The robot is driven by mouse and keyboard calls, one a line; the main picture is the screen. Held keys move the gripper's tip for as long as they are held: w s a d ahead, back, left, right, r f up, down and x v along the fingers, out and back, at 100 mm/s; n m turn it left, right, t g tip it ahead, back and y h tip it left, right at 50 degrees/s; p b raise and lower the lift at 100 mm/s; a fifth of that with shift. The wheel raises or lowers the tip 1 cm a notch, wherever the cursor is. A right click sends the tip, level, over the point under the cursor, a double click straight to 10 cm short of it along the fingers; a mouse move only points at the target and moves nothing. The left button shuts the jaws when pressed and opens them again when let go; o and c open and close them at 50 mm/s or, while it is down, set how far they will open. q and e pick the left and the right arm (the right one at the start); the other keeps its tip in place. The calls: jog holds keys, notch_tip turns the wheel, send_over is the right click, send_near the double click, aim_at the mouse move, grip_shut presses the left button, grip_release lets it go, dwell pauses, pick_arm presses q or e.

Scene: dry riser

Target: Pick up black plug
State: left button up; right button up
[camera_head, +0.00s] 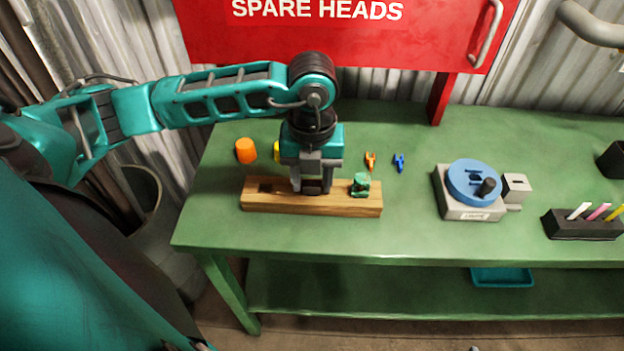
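A wooden block (338,205) lies near the front left of the green bench. A green plug (361,185) stands at its right end. A dark patch (268,187), perhaps a slot, shows at its left end. My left gripper (313,187) points down over the middle of the block, its fingertips at about the block's top. A dark shape, perhaps the black plug, shows between the fingers, mostly hidden by them. I cannot tell whether the fingers touch it. My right gripper is not in view.
An orange cylinder (246,151) and a partly hidden yellow one (277,151) stand behind the block. Small orange (370,161) and blue (399,162) clips lie behind it. A blue dial (470,183) and a black pen holder (583,225) stand right. A red cabinet hangs above.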

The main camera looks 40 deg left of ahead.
pick_arm(q)
jog(key=c, duration=0.8)
jog(key=shift+o, duration=0.2)
